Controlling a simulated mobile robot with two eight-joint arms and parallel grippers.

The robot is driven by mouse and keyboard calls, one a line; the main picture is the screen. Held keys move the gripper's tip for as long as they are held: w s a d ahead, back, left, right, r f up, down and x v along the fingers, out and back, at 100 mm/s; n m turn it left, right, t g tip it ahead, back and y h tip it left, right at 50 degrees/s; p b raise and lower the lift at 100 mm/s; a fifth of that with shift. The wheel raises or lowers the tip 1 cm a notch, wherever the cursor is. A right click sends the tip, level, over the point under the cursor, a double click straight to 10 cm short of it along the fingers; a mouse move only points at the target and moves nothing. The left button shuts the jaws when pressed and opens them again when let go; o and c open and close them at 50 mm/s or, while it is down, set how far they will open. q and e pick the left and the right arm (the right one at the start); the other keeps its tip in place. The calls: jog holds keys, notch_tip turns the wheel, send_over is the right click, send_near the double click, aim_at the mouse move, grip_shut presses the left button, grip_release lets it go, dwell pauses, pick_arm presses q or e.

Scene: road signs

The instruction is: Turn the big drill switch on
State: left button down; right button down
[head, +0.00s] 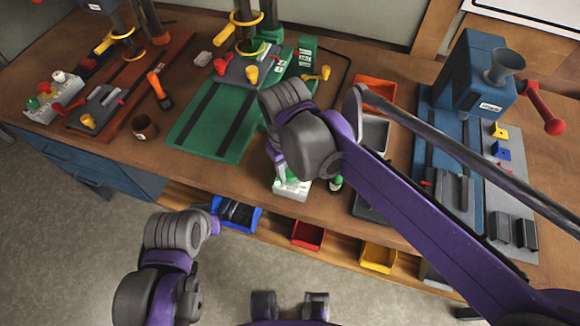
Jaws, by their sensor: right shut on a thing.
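The big drill is the green drill press, with its green base (207,128) and yellow handles, in the middle of the bench. A small white switch box (291,192) with a green part on top stands near the bench's front edge. My right gripper (281,175) reaches down over this box and is shut at its top. My wrist hides much of the contact, so the exact part gripped and the switch position cannot be told. My left arm's end (212,221) is low in front of the bench, and its fingers do not show clearly.
Another switch box (44,104) with coloured knobs stands at the far left beside a red-based drill. A blue machine (476,75) stands at the right. Orange (375,92) and grey bins lie between. Blue, red (308,235) and yellow (378,257) bins sit on the shelf below.

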aim_at(288, 173)
jog(key=shift+c, duration=2.2)
grip_release()
notch_tip(288, 173, up, 11)
jog(key=shift+s+a+p, duration=0.15)
jog(key=shift+a+p, duration=0.05)
jog(key=shift+p, duration=0.15)
jog(key=shift+f, duration=0.1)
